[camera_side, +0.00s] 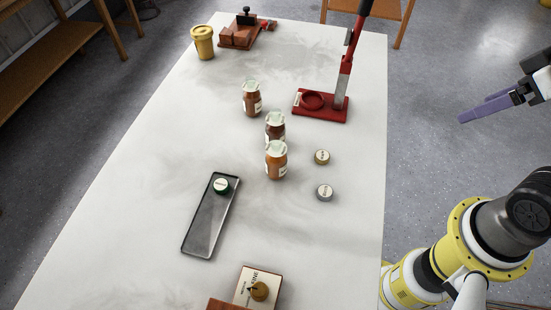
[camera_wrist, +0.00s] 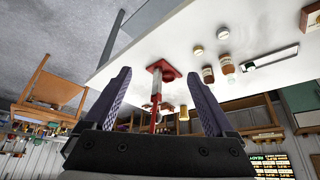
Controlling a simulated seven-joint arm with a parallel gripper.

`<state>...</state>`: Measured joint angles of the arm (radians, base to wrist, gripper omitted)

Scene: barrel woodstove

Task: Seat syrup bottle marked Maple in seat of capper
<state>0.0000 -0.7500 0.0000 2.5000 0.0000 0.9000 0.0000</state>
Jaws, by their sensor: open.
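The capper (camera_side: 322,112) has a red base with a round ring seat (camera_side: 312,100) and an upright red-and-grey lever post; the seat looks empty. It also shows upside down in the wrist view (camera_wrist: 164,72). Three amber syrup bottles with pale tops and white labels stand upright on the table: a back one (camera_side: 251,99), a middle one (camera_side: 275,128) and a front one (camera_side: 276,161). Their labels are too small to read, so I cannot tell which is Maple. My gripper (camera_side: 468,117) is open and empty, off the table's right side; its spread fingers show in the wrist view (camera_wrist: 160,80).
A tan cap (camera_side: 322,157) and a grey cap (camera_side: 324,192) lie right of the bottles. A yellow cup (camera_side: 202,43) and a reddish-brown fixture (camera_side: 240,36) stand at the back. A box with a knob (camera_side: 243,291) is in front.

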